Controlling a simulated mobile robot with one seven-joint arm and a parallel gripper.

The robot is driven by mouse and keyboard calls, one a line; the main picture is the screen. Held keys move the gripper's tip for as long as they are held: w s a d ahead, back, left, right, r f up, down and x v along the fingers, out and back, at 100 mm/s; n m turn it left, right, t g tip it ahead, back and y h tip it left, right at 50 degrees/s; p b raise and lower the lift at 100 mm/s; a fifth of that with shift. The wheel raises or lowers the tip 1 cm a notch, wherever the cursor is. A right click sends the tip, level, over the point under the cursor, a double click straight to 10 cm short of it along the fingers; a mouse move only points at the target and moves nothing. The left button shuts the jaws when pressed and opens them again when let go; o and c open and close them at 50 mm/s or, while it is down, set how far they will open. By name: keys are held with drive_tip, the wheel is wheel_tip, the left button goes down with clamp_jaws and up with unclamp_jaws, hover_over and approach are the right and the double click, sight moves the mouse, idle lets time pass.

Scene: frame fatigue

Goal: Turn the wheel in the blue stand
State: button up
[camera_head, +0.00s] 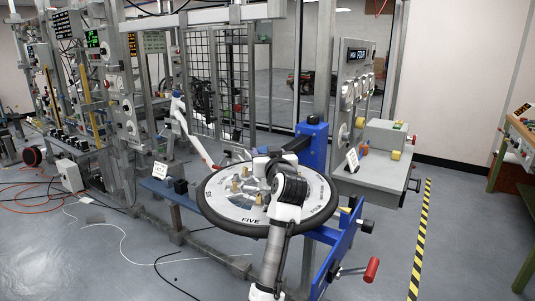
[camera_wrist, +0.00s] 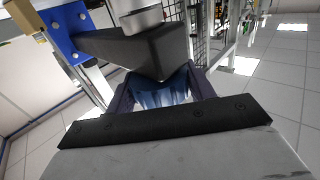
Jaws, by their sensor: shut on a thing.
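The wheel (camera_head: 228,208) has a black rim and a pale grey face with number words, FIVE at its near side, and several brass-coloured pegs. It lies nearly flat in the blue stand (camera_head: 315,146). My arm reaches over it from below and hides part of its face. My gripper (camera_wrist: 160,92) is over the wheel, and its fingertips are hidden in the head view. In the wrist view its jaws are around the end of a dark block (camera_wrist: 130,48), beside a bolted blue plate. I cannot tell whether this block belongs to the wheel or the stand.
A red-handled crank (camera_head: 371,269) sticks out at the stand's lower right. A grey bench with a control box (camera_head: 386,137) stands behind right. Metal frames and mesh (camera_head: 215,85) stand behind the wheel. Cables lie on the floor at left. Floor beside the striped tape (camera_head: 420,240) is clear.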

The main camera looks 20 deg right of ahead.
drive_tip(key=shift+n+y+b, duration=0.35)
drive_tip(key=shift+n+y, duration=0.75)
drive_tip(key=shift+y, duration=0.9)
drive_tip(key=o, duration=1.4)
drive_tip(key=shift+c, duration=0.2)
wheel_tip(320, 180, up, 20)
drive_tip(key=b, duration=0.1)
drive_tip(key=shift+b, duration=0.35)
